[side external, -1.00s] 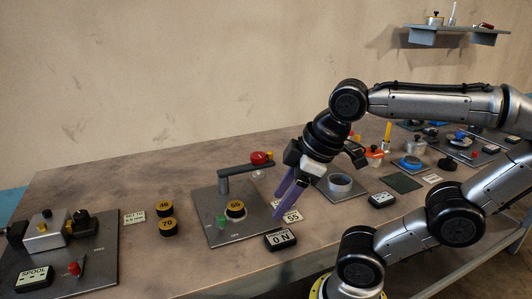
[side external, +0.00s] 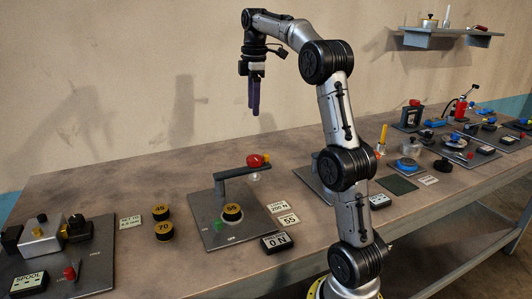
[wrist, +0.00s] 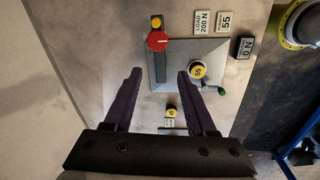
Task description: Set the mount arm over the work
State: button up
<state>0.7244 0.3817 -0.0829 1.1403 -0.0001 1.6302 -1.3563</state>
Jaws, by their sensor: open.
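The mount arm (side external: 238,172) is a grey bar on a post at the back left of a grey plate (side external: 203,232). It has a red knob (side external: 255,160) at its free end and points to the back right, beside the work. In the wrist view the red knob (wrist: 157,40) lies off to one side of the disc. The work, a black and yellow disc marked 55 (side external: 232,212), sits on the plate, uncovered. A green knob (side external: 218,224) is next to it. My gripper (side external: 254,112) is open and empty, pointing down, high above and behind the plate.
A 0 N readout (side external: 275,243) and cards reading LOAD 200 N (side external: 278,207) and 55 (side external: 288,219) lie right of the plate. Discs marked 45 (side external: 161,213) and 70 (side external: 164,231) stand left. A spool station (side external: 45,240) is at far left.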

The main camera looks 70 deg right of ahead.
jog(key=m, duration=0.1)
send_over(266, 155)
notch_tip(266, 155, down, 4)
jog(key=shift+g+y, duration=0.3)
notch_tip(266, 155, down, 14)
jog(key=shift+d+r, duration=0.1)
jog(key=shift+r, duration=0.05)
grip_shut()
jog(key=shift+r, duration=0.1)
dwell(1.0)
